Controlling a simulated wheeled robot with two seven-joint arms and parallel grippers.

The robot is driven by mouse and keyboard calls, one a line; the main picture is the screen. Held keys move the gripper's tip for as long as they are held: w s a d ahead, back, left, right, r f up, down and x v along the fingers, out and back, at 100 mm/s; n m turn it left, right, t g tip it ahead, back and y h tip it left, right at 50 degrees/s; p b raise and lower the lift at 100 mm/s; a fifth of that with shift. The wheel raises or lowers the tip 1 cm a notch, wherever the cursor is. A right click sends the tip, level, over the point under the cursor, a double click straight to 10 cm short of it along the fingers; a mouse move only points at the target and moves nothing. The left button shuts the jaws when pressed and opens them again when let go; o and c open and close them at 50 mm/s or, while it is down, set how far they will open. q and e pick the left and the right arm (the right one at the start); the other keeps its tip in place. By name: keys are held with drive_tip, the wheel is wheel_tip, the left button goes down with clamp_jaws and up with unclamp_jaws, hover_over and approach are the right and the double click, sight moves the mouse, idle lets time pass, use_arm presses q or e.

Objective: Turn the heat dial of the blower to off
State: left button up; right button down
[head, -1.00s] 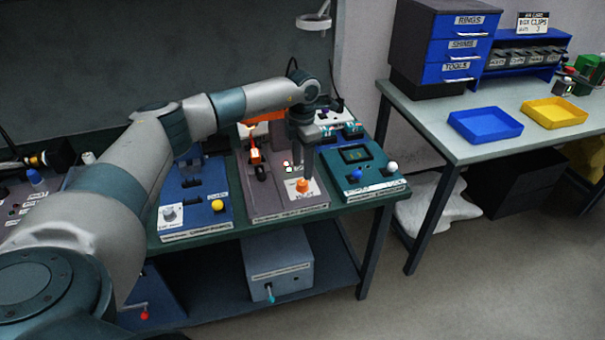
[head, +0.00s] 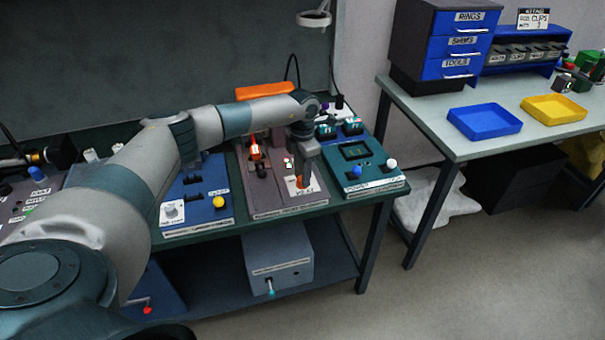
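The blower panel (head: 285,210) is the greyish-mauve station in the middle of the workbench, with an orange-and-black tool (head: 257,158) on it. At its front right is a white label plate (head: 315,185), where the orange heat dial (head: 300,183) sits; only a sliver of the dial shows. My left gripper (head: 304,180) points straight down over the dial and hides most of it. Its fingertips are at the dial, but I cannot tell whether they touch or grip it. My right gripper is out of view.
A blue panel with a yellow knob (head: 218,202) lies to the left and a teal panel (head: 365,173) with a blue and a white knob to the right. An orange box (head: 264,90) stands behind. A second table (head: 440,130) holds drawers and trays.

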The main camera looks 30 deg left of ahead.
use_arm(q)
drive_tip(key=shift+n, duration=0.3)
drive_tip(key=n, duration=0.4)
drive_tip(key=shift+b, duration=0.4)
drive_tip(key=n, duration=0.4)
drive_tip(key=shift+n, duration=0.3)
drive_tip(key=n, duration=0.4)
drive_tip(key=shift+r+n, duration=0.1)
drive_tip(key=shift+n, duration=0.2)
drive_tip(key=shift+w+n+p, duration=0.1)
drive_tip(key=shift+n+p, duration=0.25)
drive_tip(key=shift+n, duration=1.75)
drive_tip(key=o, duration=1.1)
drive_tip(key=shift+c, duration=0.2)
